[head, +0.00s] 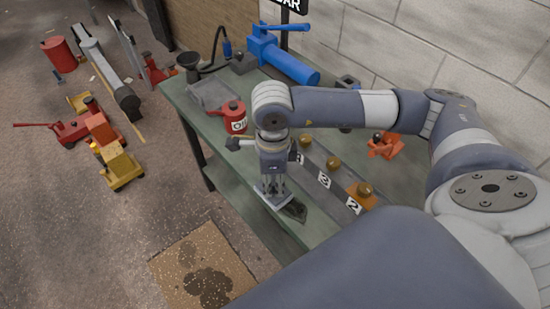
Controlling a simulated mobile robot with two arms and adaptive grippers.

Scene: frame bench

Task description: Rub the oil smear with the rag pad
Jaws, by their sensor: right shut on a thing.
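My right gripper (271,188) points down over the near edge of the green bench (318,232). It is shut on a small pale, flat piece that looks like the rag pad (274,202), largely hidden by the fingers. The dark oil smear (295,210) lies on the bench top just right of the pad. The pad is beside the smear or overlaps its left end; I cannot tell whether it touches the bench. My left gripper is not in view.
A grey rail with brass knobs and number tags (324,180) runs just behind the smear. A red oil can (233,117), a grey tray (212,93), a blue vise (280,58) and an orange object (385,146) stand farther back. A stained cardboard sheet (203,269) lies on the floor.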

